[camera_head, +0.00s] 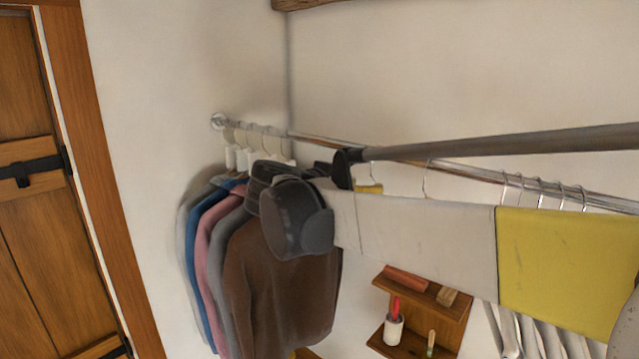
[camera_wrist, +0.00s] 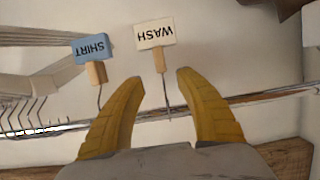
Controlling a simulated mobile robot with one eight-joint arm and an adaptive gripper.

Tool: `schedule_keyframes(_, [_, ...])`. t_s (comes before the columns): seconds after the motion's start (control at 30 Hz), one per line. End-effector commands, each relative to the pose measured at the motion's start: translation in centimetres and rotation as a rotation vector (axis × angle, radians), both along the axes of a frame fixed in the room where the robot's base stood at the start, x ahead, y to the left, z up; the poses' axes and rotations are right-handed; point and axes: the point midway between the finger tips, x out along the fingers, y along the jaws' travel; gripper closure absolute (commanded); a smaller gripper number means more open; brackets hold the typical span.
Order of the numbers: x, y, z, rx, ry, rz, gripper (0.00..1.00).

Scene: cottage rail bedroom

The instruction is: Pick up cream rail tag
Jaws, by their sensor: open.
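The cream tag (camera_wrist: 154,33), lettered WASH, shows upside down in the wrist view, with a wooden block and a thin wire stem below it at the rail (camera_wrist: 250,98). A blue tag (camera_wrist: 90,48), lettered SHIRT, is beside it to the left on a similar block and bent wire. My gripper (camera_wrist: 160,77) is open, its two yellow fingers apart. The cream tag's block and stem line up with the gap between the fingertips; no contact shows. In the head view I cannot make out the cream tag; my arm covers part of the rail (camera_head: 315,138).
Several garments (camera_head: 265,285) hang on the rail's left part in the head view. Bare wire hangers (camera_head: 540,185) hang further right. A small wooden shelf (camera_head: 412,292) with a cup (camera_head: 393,330) is on the wall below. A wooden door (camera_head: 40,230) is at left.

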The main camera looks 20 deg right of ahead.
Motion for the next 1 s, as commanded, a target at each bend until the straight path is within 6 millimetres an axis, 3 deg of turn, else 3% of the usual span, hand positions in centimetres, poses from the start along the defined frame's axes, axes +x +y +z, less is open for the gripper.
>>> schedule_keyframes(0.5, [3.1, -5.0, -2.4, 0.001, 0.002, 0.0, 0.59])
schedule_keyframes(0.8, [3.4, -5.5, -2.8, 0.001, 0.002, 0.003, 0.59])
schedule_keyframes(0.83, [3.4, -5.5, -2.8, 0.001, 0.002, 0.003, 0.63])
schedule_keyframes(0.93, [3.4, -5.5, -2.8, 0.001, 0.002, 0.002, 0.93])
schedule_keyframes(0.97, [3.4, -5.5, -2.8, 0.001, 0.002, 0.002, 1.0])
schedule_keyframes(1.0, [3.4, -5.5, -2.8, 0.001, 0.002, 0.002, 1.0])
